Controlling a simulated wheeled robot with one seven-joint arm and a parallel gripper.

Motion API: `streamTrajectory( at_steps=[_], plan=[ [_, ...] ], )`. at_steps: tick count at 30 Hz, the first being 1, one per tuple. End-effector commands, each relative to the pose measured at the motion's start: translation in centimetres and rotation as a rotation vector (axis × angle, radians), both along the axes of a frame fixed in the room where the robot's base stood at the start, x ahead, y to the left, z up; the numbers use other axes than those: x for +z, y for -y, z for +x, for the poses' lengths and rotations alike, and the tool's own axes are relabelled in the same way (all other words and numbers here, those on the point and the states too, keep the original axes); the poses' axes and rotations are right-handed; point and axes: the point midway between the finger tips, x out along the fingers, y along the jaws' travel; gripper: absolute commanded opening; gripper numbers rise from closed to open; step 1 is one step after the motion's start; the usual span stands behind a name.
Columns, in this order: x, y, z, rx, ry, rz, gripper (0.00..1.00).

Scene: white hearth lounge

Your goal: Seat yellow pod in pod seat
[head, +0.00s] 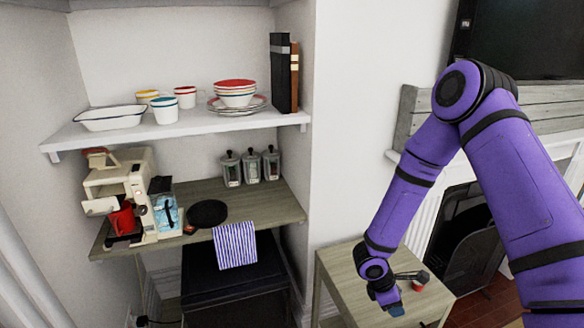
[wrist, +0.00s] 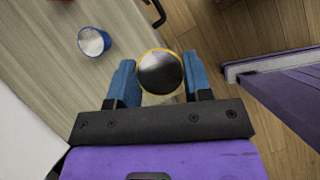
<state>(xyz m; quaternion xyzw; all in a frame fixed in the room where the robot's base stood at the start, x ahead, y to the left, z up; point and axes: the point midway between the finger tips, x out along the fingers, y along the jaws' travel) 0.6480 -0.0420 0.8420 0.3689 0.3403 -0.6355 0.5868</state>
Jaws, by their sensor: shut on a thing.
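My gripper (wrist: 161,84) has blue fingers, shut on the yellow pod (wrist: 160,73), a round piece with a yellow rim and dark silvery top. In the wrist view, the pod sits between the fingertips. In the head view, my gripper (head: 393,306) is low over the wooden side table at the right, and I cannot make out the pod there. A cream coffee machine (head: 130,180) stands on the left of the wooden counter with its lid part raised. A red cup (head: 122,219) is under its front. I cannot clearly make out the pod seat.
A blue pod (wrist: 93,41) with a silvery top is on the side table (head: 337,272). A red item (head: 421,278) is there too. The counter holds a black disc (head: 207,213), a striped towel (head: 235,246) and canisters (head: 251,165). A shelf (head: 180,129) hangs above the machine.

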Motion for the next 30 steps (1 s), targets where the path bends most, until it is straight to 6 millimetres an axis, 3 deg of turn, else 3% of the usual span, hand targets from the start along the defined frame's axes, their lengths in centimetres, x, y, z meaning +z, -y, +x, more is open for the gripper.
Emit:
streamTrajectory(
  at_steps=[9,21,30],
  plan=[
    [2.1,2.5,2.6,-0.553,0.004,0.001,0.24],
    [5.5,2.9,7.7,-1.24,0.004,0.002,0.24],
    [7.3,2.8,10.4,-1.478,-0.001,0.0,0.24]
  ],
)
